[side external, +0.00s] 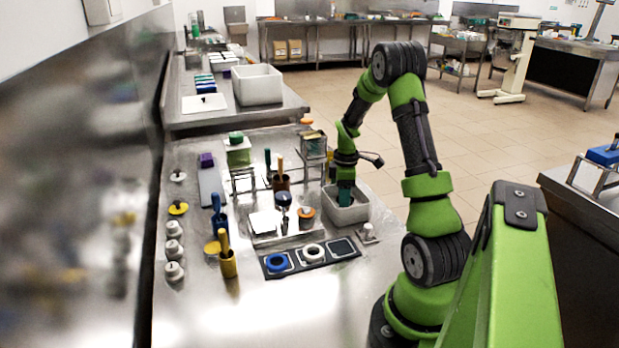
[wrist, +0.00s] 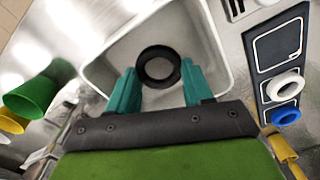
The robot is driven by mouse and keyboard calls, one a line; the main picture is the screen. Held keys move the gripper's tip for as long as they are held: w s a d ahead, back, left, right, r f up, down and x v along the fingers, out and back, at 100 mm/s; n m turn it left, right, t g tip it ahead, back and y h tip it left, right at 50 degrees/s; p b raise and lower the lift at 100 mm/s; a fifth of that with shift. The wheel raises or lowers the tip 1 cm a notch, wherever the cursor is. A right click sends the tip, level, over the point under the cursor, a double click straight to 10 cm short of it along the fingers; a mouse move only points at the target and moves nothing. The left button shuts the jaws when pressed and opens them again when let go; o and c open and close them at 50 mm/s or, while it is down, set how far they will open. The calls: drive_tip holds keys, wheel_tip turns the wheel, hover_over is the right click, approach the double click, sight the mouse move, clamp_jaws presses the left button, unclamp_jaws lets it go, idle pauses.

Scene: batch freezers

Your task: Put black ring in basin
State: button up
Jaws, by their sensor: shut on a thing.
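The black ring (wrist: 158,49) sits between the teal fingertips of my gripper (wrist: 158,68) in the wrist view. My gripper is shut on it, with one finger on each side. Behind the ring is the bare inside of the pale grey basin (wrist: 212,62). In the side view my gripper (side external: 346,192) points down into the basin (side external: 349,214), its tips around rim level or lower. The ring is hidden there. I cannot tell whether the ring touches the basin floor.
A dark panel (side external: 310,254) with a blue ring (side external: 277,262) and a white ring (side external: 313,252) lies left of the basin in the side view. Holders with upright tools, including a yellow cup (side external: 228,264), stand further left. The front of the steel table is clear.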

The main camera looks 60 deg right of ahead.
drive_tip(key=shift+f, duration=1.05)
drive_tip(key=shift+f, duration=0.1)
drive_tip(key=o, duration=1)
wheel_tip(320, 180, up, 12)
drive_tip(key=w+a+r+m+t, duration=0.2)
drive_tip(key=a+r, duration=0.2)
drive_tip(key=a, duration=0.4)
drive_tip(key=w+a+r+m+t, duration=0.1)
drive_tip(key=w+a+r, duration=0.1)
drive_tip(key=a+r, duration=0.45)
drive_tip(key=s+a+m+t, duration=0.1)
drive_tip(key=s+a+m, duration=0.1)
drive_tip(key=a, duration=0.5)
drive_tip(key=s+a+m+t+y, duration=0.1)
drive_tip(key=s+a, duration=0.1)
drive_tip(key=a, duration=0.5)
drive_tip(key=s+a+r+m+t+y, duration=0.1)
drive_tip(key=s+a+m+t, duration=0.1)
drive_tip(key=a, duration=0.5)
drive_tip(key=shift+s+a+r+m, duration=0.1)
drive_tip(key=shift+s+m, duration=0.2)
drive_tip(key=shift+s, duration=0.25)
